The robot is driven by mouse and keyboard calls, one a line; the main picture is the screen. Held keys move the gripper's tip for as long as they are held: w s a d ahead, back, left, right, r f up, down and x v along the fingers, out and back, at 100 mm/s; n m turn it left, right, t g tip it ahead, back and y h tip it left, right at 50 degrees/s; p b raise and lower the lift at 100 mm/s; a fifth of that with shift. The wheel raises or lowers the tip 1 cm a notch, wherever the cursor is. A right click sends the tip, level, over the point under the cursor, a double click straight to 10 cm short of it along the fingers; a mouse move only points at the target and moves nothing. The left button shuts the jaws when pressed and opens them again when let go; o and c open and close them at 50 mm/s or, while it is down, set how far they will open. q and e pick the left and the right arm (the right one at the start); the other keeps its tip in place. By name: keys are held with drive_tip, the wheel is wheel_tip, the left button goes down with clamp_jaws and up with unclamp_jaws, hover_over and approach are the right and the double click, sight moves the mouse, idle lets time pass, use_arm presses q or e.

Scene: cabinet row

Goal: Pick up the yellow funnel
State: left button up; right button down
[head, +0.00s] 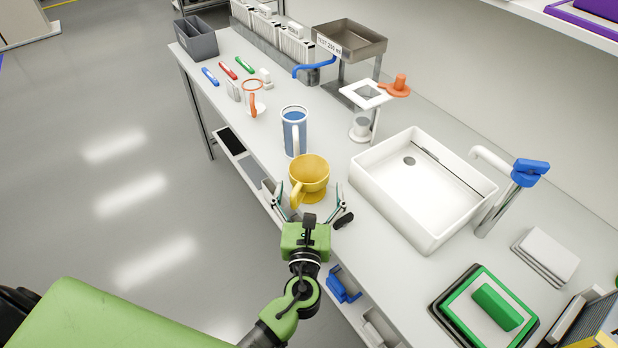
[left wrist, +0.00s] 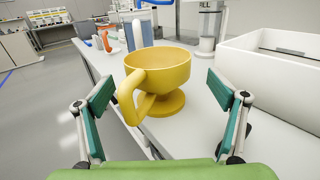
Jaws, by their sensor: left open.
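The yellow funnel (head: 312,170) looks like a wide cup with a side handle on a round yellow foot. It stands upright on the white bench near its front edge. In the left wrist view the funnel (left wrist: 160,72) is centred ahead, with its handle toward the left and toward me. My left gripper (head: 309,194) is open, its fingers spread to either side of the funnel's near side. In the left wrist view the open fingers (left wrist: 163,100) show at left and right, apart from the funnel, with nothing between the pads. My right gripper is not in view.
A blue measuring jug (head: 294,132) stands just behind the funnel. A white sink basin (head: 375,193) is to the right, with a blue-handled tap (head: 528,172). A small black item (head: 344,220) lies near the right finger.

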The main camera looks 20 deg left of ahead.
sight(309, 172)
use_arm(q)
drive_tip(key=w, duration=0.1)
drive_tip(key=w+r, duration=0.1)
drive_tip(key=w+a+p, duration=0.1)
drive_tip(key=shift+w+a+r, duration=0.1)
drive_tip(key=shift+w+r, duration=0.05)
drive_tip(key=shift+w, duration=0.15)
drive_tip(key=shift+w+a, duration=0.15)
drive_tip(key=shift+w, duration=0.4)
drive_tip(key=c, duration=1.2)
drive_tip(key=shift+c, duration=0.2)
